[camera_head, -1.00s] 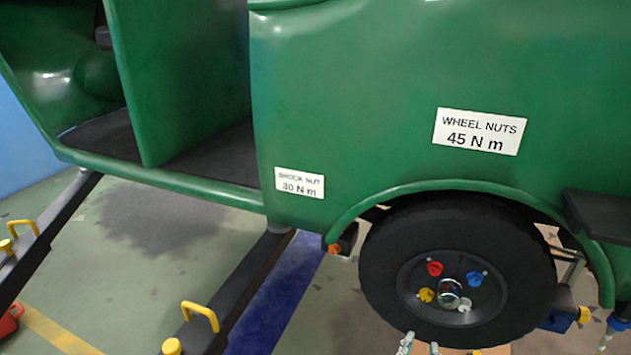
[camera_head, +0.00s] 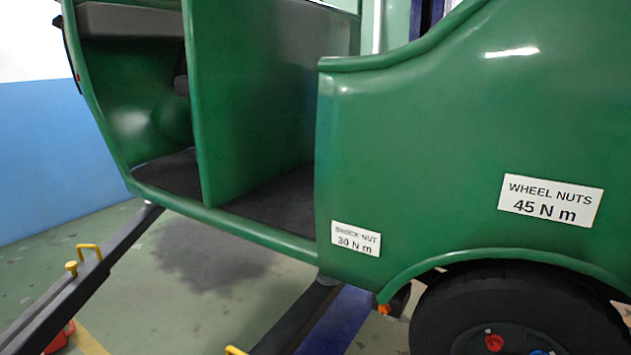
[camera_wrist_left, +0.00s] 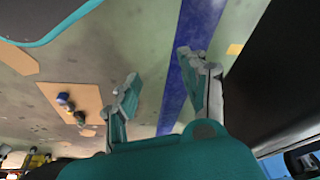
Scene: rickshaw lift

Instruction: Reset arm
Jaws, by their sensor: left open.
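My left gripper (camera_wrist_left: 157,85) shows in the left wrist view with its two fingers spread apart and nothing between them. Floor and a blue stripe show behind the fingers. Neither gripper shows in the head view now. The green rickshaw (camera_head: 420,150) fills much of the head view, with a label for the wheel nuts (camera_head: 551,200) and one for the shock nut (camera_head: 356,239). Its wheel (camera_head: 520,310) is cut off by the bottom edge, with a red cap (camera_head: 494,342) and part of a blue cap showing on the hub.
Dark lift arms (camera_head: 75,285) with yellow handles (camera_head: 88,252) reach under the rickshaw. A red object (camera_head: 60,337) lies on the floor at lower left. In the left wrist view, an orange-brown board (camera_wrist_left: 88,100) lies on the floor with small items on it.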

